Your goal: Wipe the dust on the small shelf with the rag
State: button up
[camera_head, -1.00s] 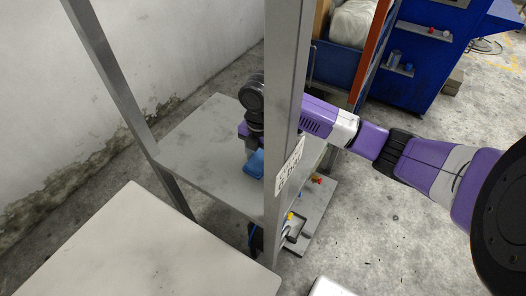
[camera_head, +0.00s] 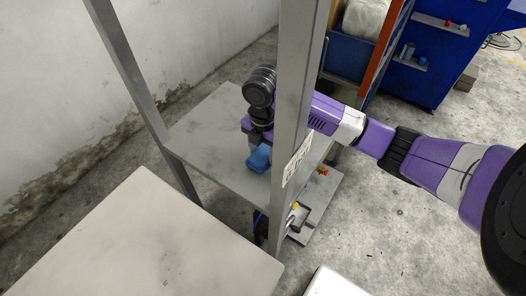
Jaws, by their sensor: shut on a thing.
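The small shelf (camera_head: 207,152) is a grey plate between metal posts. Some faint darker smudges show on its surface, and I cannot tell how much of that is dust. The rag (camera_head: 259,158) is a blue bundle at the shelf's right part, just left of the front post. My gripper (camera_head: 257,143) points down above the shelf and is shut on the rag. The fingertips are mostly hidden by the rag and my wrist. The rag appears to be at the shelf surface, but I cannot tell whether it touches.
The metal post (camera_head: 300,120) stands between the camera and my arm. A light table top (camera_head: 150,240) lies in front. A lower ledge (camera_head: 318,205) holds small coloured items. A blue cabinet (camera_head: 425,75) and a blue bin (camera_head: 345,58) stand behind.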

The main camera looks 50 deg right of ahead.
jog(key=shift+r+p, duration=1.75)
jog(key=shift+r, duration=1.45)
jog(key=shift+f, duration=0.15)
